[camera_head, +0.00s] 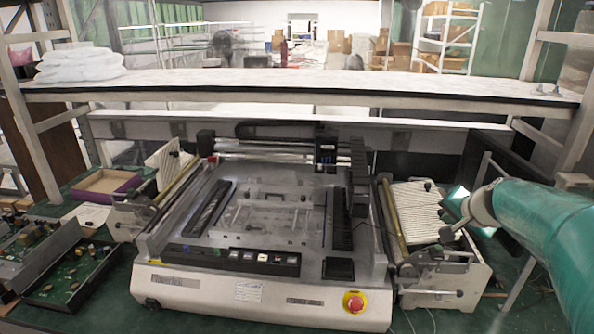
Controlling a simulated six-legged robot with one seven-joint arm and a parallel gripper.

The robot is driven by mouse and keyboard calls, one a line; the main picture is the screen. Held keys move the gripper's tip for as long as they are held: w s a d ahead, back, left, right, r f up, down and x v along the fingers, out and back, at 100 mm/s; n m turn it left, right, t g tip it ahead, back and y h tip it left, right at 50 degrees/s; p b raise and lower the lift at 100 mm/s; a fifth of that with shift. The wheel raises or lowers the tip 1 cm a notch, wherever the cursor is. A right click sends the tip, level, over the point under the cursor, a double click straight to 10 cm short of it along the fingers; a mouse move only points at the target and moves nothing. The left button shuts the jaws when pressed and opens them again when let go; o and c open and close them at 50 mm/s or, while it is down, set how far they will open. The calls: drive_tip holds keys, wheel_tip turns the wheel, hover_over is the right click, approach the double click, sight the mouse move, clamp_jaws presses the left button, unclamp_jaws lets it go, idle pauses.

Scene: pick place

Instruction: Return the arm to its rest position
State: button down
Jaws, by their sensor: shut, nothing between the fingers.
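A teal arm link (548,225), which I take to be mine, enters from the right edge. It narrows to a grey joint (481,207) in front of the right side of a desktop machine. A small teal block with a bright face (455,204) shows just beyond that joint. I can make out no gripper fingers, and I see nothing held at the arm's visible end.
The wide desktop machine (265,292) with a red stop button (354,301) fills the middle of the green bench. Open boxes of circuit boards (72,277) lie at left. A long white shelf (300,82) crosses behind, with white bags (80,64) on it.

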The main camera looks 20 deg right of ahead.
drive_tip(key=w+a+n+y, duration=0.3)
drive_tip(key=a+n+y, duration=0.3)
drive_tip(key=a, duration=1.8)
drive_tip(key=s+a+f+n+g+h, duration=0.1)
drive_tip(key=s+a+n, duration=0.3)
drive_tip(key=a, duration=0.4)
drive_tip(key=s+a+f+n+g+h, duration=0.1)
drive_tip(key=s+a+n, duration=0.3)
drive_tip(key=a, duration=0.4)
drive_tip(key=shift+s+a+f+g, duration=0.35)
drive_tip(key=shift+s+g, duration=0.05)
drive_tip(key=shift+s, duration=0.4)
